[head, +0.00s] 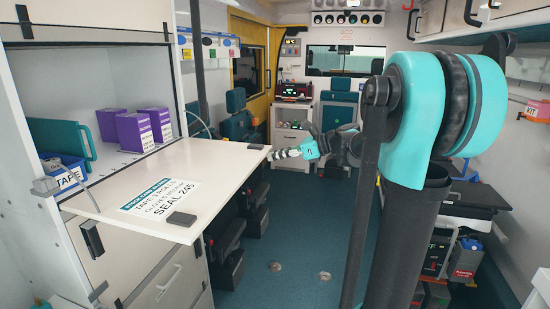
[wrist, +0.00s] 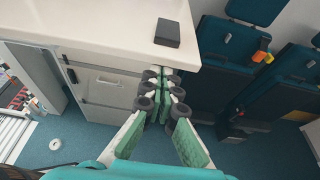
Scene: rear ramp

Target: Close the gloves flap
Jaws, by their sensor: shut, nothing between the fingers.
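The gloves flap (head: 165,195) is a white panel lowered to about level, with a printed label naming tape rolls and gloves. Dark catches sit near its outer corners. My gripper (head: 274,154) is shut and empty at the flap's far right corner in the head view. In the wrist view the flap (wrist: 110,22) fills the upper left, with one dark catch (wrist: 167,32) near its corner. There the fingertips of my gripper (wrist: 164,75) are at the flap's edge, close to the corner. I cannot tell whether they touch it or how far below it they are.
The open compartment behind the flap holds purple boxes (head: 135,130), a green case (head: 62,138) and a blue TAPE bin (head: 66,175). White drawers (head: 170,275) lie below the flap. Dark seats (head: 237,125) stand behind it. The teal floor (head: 290,250) is open in the aisle.

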